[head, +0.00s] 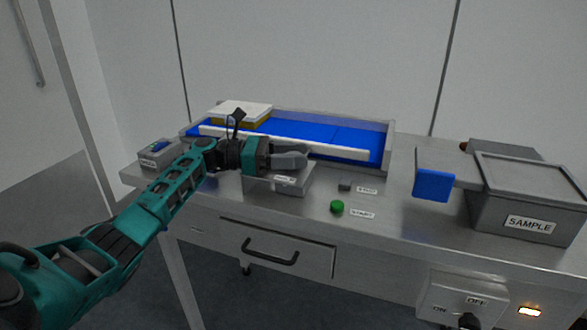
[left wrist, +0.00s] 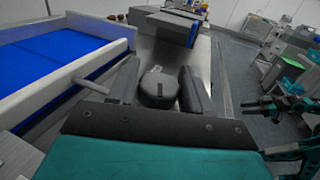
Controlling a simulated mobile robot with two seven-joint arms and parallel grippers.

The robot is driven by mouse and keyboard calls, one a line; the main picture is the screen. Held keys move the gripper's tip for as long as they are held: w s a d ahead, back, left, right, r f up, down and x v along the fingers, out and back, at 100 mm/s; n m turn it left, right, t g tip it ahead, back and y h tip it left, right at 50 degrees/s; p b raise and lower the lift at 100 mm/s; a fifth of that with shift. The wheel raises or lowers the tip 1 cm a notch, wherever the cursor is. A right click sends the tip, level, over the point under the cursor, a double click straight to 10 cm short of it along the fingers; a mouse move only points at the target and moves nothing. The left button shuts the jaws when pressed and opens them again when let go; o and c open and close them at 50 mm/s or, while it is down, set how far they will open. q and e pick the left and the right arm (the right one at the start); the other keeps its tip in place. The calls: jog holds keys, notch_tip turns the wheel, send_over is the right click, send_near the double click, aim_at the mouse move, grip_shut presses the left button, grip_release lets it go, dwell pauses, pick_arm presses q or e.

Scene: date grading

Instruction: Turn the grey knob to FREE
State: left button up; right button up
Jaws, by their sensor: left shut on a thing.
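My left gripper (head: 296,157) reaches in from the left above a small grey box (head: 296,184) with a white label on its front. In the left wrist view the round dark grey knob (left wrist: 157,90) sits between the two fingers of my left gripper (left wrist: 160,82), which is shut on it. A small pale mark shows on the knob's top. In the head view the fingers hide the knob, and its label is too small to read, so I cannot tell its setting. A teal arm at the right of the left wrist view looks like my right one; its jaws are unclear.
A blue-floored tray (head: 382,138) with a pale bar (head: 330,148) lies behind the box. A green START button (head: 337,207) and a dark grey button (head: 344,187) are to the right. A SAMPLE bin (head: 490,215), a blue panel (head: 433,185) and an ON/OFF switch box (head: 455,297) stand farther right.

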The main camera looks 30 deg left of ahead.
pick_arm(q)
jog(key=shift+f+m+g+h+b, duration=0.2)
jog(key=shift+m+g+h+b, duration=0.1)
jog(key=shift+g, duration=0.1)
jog(key=shift+r+m+g+h+b, duration=0.1)
jog(key=shift+m+g+h+b, duration=0.4)
jog(key=shift+m+g+b, duration=0.5)
pick_arm(e)
jog(key=shift+w+a+f, duration=0.15)
jog(key=shift+w+a, duration=0.5)
jog(key=shift+a, duration=0.05)
pick_arm(q)
jog(key=shift+g, duration=0.3)
pick_arm(e)
jog(key=shift+w+a+y, duration=0.1)
jog(key=shift+y, duration=0.2)
pick_arm(q)
jog(key=shift+d, duration=0.1)
